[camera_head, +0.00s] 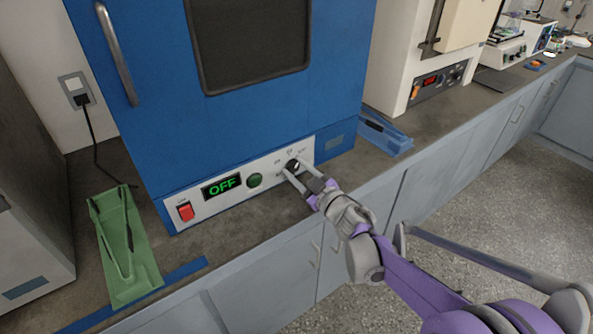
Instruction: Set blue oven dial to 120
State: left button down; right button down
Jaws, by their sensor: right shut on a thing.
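The blue oven (150,120) stands on the counter, with a light control panel along its lower front. The small black dial (292,165) is at the right end of the panel; the marks around it are too small to read. The display (222,187) shows OFF in green. My right gripper (294,167) has its two fingers on either side of the dial and is shut on it. The fingers partly cover the dial and its marks. My left gripper is not in view.
A red switch (185,211) and a green button (254,181) are on the panel. A green tray (130,255) lies left of the oven, a blue tray (385,133) right of it. A white oven (405,60) stands further right. The counter's front strip is narrow.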

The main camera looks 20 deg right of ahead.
jog(key=m, duration=0.4)
jog(key=shift+m+b, duration=0.3)
jog(key=shift+m, duration=0.1)
dwell(0.4)
jog(key=shift+c, duration=1.8)
grip_release()
jog(key=p+v, duration=0.1)
jog(key=v, duration=1)
jog(key=shift+r, duration=0.1)
